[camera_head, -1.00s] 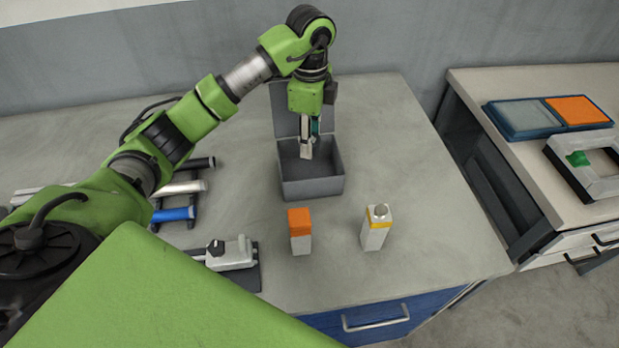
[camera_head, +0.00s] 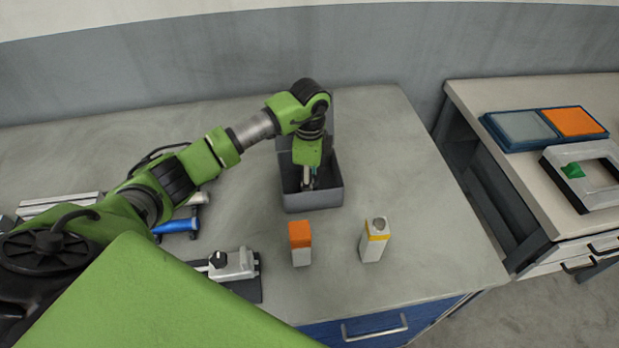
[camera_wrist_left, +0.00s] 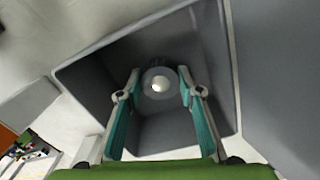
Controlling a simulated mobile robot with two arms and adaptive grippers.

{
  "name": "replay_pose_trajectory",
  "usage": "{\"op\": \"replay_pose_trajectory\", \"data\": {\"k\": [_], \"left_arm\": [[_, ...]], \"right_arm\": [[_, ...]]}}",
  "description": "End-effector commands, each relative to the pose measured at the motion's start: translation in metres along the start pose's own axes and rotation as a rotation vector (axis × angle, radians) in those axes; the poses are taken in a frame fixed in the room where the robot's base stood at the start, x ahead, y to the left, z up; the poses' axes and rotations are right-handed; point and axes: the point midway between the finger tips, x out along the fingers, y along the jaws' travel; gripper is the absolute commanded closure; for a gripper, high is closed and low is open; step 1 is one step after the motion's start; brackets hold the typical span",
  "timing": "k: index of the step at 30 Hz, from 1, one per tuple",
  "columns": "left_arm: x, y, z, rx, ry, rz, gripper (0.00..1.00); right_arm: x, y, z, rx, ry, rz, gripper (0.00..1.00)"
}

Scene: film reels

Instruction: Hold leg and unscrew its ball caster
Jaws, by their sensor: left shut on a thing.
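My left gripper (camera_head: 308,184) reaches down into an open grey box (camera_head: 315,201) on the table. In the left wrist view, its two teal-lined fingers (camera_wrist_left: 158,76) are shut on a round grey piece with a shiny ball at its centre, seemingly the ball caster (camera_wrist_left: 159,86). The box walls surround the fingers, and the head view hides the caster. No leg can be made out for certain. Bar-shaped parts, including a blue one (camera_head: 176,226), lie at the left, partly behind my arm. My right gripper is not in view.
An orange-topped block (camera_head: 300,236) and a yellow-banded white container (camera_head: 374,245) stand in front of the box. A grey clamp-like fixture (camera_head: 232,264) is at front left. The right counter holds a blue tray (camera_head: 518,142) and a frame (camera_head: 582,188). The table right of the box is clear.

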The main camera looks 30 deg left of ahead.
Motion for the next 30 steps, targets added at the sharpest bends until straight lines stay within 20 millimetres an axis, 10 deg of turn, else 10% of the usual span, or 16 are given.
{"op": "replay_pose_trajectory", "data": {"k": [7,8,10,23,30], "left_arm": [[0.003,0.000,0.000,0.000,0.000,-0.001,0.92],[0.003,0.000,0.000,0.000,0.000,-0.001,0.64],[0.003,0.000,0.000,0.000,0.000,-0.001,0.49],[-0.004,-0.001,0.000,0.000,0.000,-0.002,0.49],[-0.048,-0.002,0.000,0.000,0.003,-0.008,0.49]], "right_arm": [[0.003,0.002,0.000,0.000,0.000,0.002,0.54],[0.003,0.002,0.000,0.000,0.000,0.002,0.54],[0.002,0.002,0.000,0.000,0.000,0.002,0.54],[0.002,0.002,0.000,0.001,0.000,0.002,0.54],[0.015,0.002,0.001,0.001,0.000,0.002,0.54]]}}
